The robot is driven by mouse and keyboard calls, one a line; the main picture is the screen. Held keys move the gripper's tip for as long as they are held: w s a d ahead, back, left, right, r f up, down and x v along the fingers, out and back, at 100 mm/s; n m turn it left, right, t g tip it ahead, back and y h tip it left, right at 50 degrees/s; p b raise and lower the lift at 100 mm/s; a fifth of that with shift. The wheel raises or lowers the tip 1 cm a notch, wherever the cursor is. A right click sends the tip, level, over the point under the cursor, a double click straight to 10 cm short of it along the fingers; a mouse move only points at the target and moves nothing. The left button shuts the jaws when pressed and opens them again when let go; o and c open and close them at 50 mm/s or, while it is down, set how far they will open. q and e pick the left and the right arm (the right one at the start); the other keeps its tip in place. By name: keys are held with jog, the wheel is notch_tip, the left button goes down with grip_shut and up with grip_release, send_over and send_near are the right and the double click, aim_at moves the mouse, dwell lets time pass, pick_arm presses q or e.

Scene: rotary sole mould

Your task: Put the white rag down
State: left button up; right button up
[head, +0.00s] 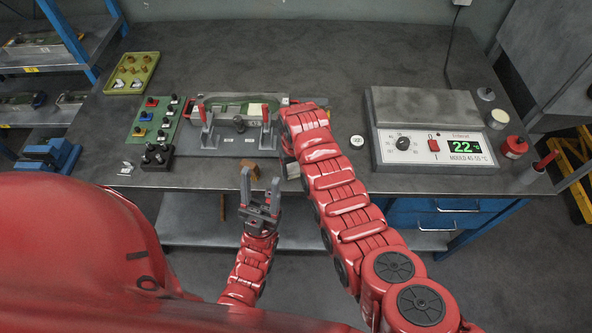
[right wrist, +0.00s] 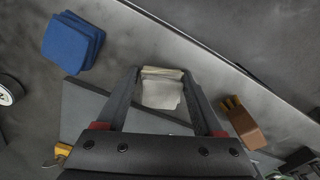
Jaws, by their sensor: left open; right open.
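The white rag (right wrist: 162,92) is a small folded, off-white cloth. In the right wrist view it lies between the fingertips of my right gripper (right wrist: 165,85), which is open around it, close to the table's front edge. In the head view a pale bit of the rag (head: 293,170) shows beside my right arm, which hides most of the right gripper. My left gripper (head: 260,192) is open and empty, in front of the table's front edge.
A heater box (head: 425,125) stands at right. The table's back middle is clear.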

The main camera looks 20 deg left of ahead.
aim_at(293, 171)
jog(key=shift+s+f+g+p, duration=0.35)
jog(key=shift+s+f, duration=0.15)
jog(key=shift+s, duration=0.3)
jog(key=shift+w+r, duration=0.1)
jog(key=shift+w, duration=0.05)
jog(key=r, duration=0.1)
jog(key=r+b, duration=0.1)
jog(key=r, duration=0.1)
jog(key=w+r+b, duration=0.1)
jog(key=shift+a+r, duration=0.3)
notch_tip(293, 171, up, 3)
jog(key=shift+d+r+p, duration=0.15)
jog(key=shift+p, duration=0.2)
notch_tip(293, 171, up, 5)
jog(key=p, duration=0.4)
jog(key=shift+w+r, duration=0.1)
jog(key=shift+r, duration=0.05)
jog(key=shift+w, duration=0.1)
